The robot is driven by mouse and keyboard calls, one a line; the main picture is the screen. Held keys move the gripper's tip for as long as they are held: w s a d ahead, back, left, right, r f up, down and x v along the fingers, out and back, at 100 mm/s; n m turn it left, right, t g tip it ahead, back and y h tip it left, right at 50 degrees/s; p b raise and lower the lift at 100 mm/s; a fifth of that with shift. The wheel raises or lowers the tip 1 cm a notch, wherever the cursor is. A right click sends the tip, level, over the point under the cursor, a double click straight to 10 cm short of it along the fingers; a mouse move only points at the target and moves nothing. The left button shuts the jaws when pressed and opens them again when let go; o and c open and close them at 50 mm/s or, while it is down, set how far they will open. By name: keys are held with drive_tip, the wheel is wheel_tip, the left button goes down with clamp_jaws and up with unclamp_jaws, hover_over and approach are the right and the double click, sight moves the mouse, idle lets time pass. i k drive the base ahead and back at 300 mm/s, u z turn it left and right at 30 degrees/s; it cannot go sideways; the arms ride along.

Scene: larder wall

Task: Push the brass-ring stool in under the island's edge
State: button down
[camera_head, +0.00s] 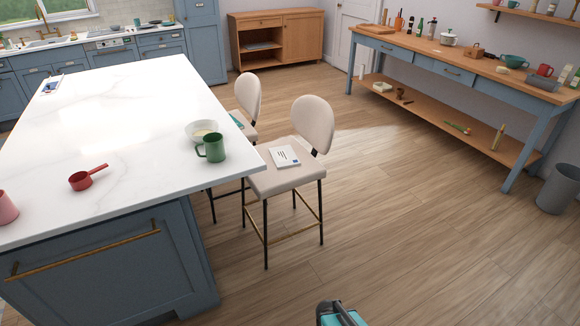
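The nearer stool (285,180) stands at the island's right side. It has a cream seat, a round cream backrest, black legs and brass foot bars (292,232). A white booklet with dark print (285,156) lies on its seat. The seat's left edge meets the island (130,120) top's edge in the picture; most of the seat and the backrest are out to the right. A second cream stool (247,97) stands behind it, with its foot bars mostly hidden. A dark and teal part of my arm shows at the bottom edge; my gripper's fingers do not show.
A green mug (212,148) and a white bowl (198,130) stand near the island's right edge. A teal item (237,121) lies on the second stool. The wooden floor (410,240) right of the stools is clear up to the blue workbench (440,65) and grey bin (558,190).

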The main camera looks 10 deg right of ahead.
sight(311, 116)
drive_tip(key=u, duration=0.1)
drive_tip(key=i, duration=0.9)
drive_tip(key=z, duration=0.05)
